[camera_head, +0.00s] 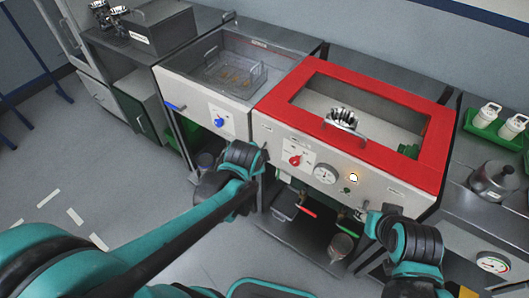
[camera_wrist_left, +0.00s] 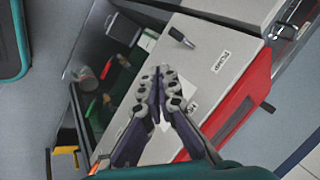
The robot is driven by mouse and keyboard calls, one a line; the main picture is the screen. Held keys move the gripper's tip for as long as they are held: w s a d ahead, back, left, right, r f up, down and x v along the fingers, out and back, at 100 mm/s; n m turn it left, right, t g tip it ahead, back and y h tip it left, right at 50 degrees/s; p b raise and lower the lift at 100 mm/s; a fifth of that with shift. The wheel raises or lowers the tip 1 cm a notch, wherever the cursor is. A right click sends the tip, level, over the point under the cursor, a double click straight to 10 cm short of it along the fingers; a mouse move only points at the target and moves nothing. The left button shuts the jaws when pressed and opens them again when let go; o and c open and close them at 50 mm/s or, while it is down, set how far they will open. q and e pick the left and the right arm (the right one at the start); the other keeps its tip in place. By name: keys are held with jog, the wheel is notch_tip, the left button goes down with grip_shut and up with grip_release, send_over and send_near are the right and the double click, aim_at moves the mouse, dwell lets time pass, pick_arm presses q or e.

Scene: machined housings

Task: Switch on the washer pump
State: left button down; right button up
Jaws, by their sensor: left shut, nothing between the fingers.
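The washer (camera_head: 262,106) is a pale unit with a red-framed lid, in the middle of the head view. In the left wrist view, its front panel (camera_wrist_left: 215,83) carries a label that seems to read PUMP, with a dark stubby switch handle (camera_wrist_left: 180,37) beside it. My left gripper (camera_wrist_left: 158,72) is shut and empty in front of the panel, apart from that handle in the picture. In the head view my left gripper (camera_head: 263,154) is at the panel's left end and hides the handle. My right gripper (camera_head: 372,214) is low by the panel's right end; its fingers are unclear.
A sink unit with a blue knob (camera_head: 220,122) adjoins on the left. A pot (camera_head: 493,181) stands on the right counter. Floor at left is clear.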

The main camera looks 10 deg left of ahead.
pick_arm(q)
jog(key=w+d+f+m+p, duration=0.2)
jog(key=w+f+m, duration=0.4)
jog(key=m, duration=0.3)
jog(key=shift+w+d+f, duration=0.3)
jog(key=shift+d+f, duration=0.3)
jog(key=shift+f, duration=0.15)
jog(key=shift+f, duration=0.1)
jog(key=w+a+f+b, duration=0.4)
jog(key=w+f, duration=0.1)
jog(key=f, duration=0.1)
jog(key=shift+w, duration=0.4)
jog(key=shift+a, duration=0.1)
